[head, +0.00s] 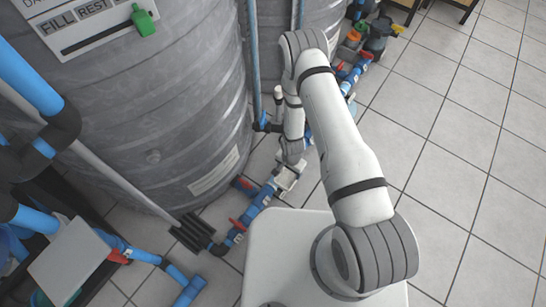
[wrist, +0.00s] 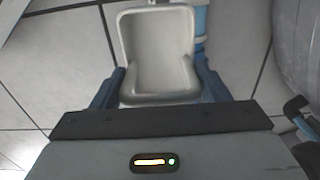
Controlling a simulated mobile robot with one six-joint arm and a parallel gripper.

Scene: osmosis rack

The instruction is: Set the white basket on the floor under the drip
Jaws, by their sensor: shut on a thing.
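The white basket (wrist: 158,52) fills the top middle of the wrist view, its open inside facing the camera and empty. My gripper (wrist: 160,78) is shut on it, with one dark blue finger on each side. In the head view the basket (head: 286,180) is a small pale shape below my gripper (head: 291,163), close to the blue pipe run beside the grey tank. I cannot tell whether the basket touches the floor. No drip or wet spot can be made out.
Blue pipes with red-handled valves (head: 238,224) run along the floor by the large grey tanks (head: 150,110). Several coloured items (head: 355,38) stand at the back. A thin upright blue pipe (head: 256,70) stands between the tanks. The tiled floor (head: 450,130) at right is clear.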

